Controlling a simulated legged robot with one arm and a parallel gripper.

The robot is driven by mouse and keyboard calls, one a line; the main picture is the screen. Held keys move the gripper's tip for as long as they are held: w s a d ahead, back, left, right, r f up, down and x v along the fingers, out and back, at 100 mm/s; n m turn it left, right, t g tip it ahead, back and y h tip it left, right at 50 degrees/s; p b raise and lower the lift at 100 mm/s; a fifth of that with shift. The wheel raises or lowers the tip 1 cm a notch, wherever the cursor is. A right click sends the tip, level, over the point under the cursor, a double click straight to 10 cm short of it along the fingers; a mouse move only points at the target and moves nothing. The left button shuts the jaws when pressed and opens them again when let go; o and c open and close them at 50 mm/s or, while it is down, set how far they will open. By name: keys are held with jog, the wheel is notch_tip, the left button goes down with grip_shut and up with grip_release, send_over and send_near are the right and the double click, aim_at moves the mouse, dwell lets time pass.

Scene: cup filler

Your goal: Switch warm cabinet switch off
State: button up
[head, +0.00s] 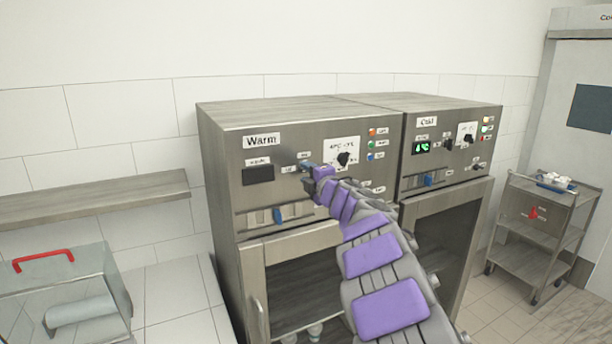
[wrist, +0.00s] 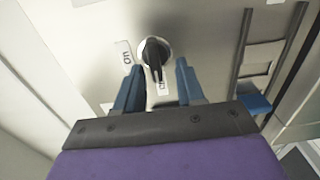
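The warm cabinet (head: 222,190) stands in the middle of the head view under a "Warm" label, and its display (head: 258,174) is dark. My gripper (head: 308,172) is at its front panel, right of the display, and covers the switch there. In the wrist view the black rotary switch (wrist: 154,58) sits on the panel just beyond and between my two blue fingertips (wrist: 158,66). The fingers are apart, one on each side; contact is not clear. An "On" label (wrist: 124,54) is left of the switch. The switch handle points down toward another label, hard to read.
The cold cabinet (head: 455,112) adjoins on the right with a lit green display (head: 422,147). A dial (head: 344,158), colored lamps and a blue slider (head: 278,216) are near my gripper. A shelf (head: 90,198) is left; a cart (head: 545,222) stands right.

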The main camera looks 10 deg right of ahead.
jog(key=v, duration=1.6)
jog(key=shift+b, duration=0.3)
jog(key=s+d+f+m+g+h+b, duration=0.1)
jog(key=s+d+m+h+b, duration=0.1)
jog(key=s+d+m+h, duration=0.7)
jog(key=s+d+f+m+g+h+b, duration=0.1)
jog(key=s+d+f+m+g+h, duration=0.3)
jog(key=s+f+m, duration=0.4)
jog(key=s+a+f+m+g+y+b, duration=0.1)
jog(key=s+a+f+m+g+y, duration=0.2)
jog(key=s+f, duration=0.45)
jog(key=s+a+f+m+g+y+b, duration=0.1)
jog(key=s+a+f+g, duration=0.35)
jog(key=s+f, duration=0.3)
jog(key=s+a+f+g+y, duration=0.1)
jog(key=s+a+f+g, duration=0.1)
jog(key=s+a, duration=0.3)
jog(key=s+a+f+g+y, duration=0.2)
jog(key=s+a+f+g, duration=0.1)
jog(key=s, duration=0.9)
jog(key=shift+s+a+f+m+g+b, duration=0.2)
jog(key=shift+a+m+g+b, duration=0.2)
jog(key=shift+a+g, duration=0.45)
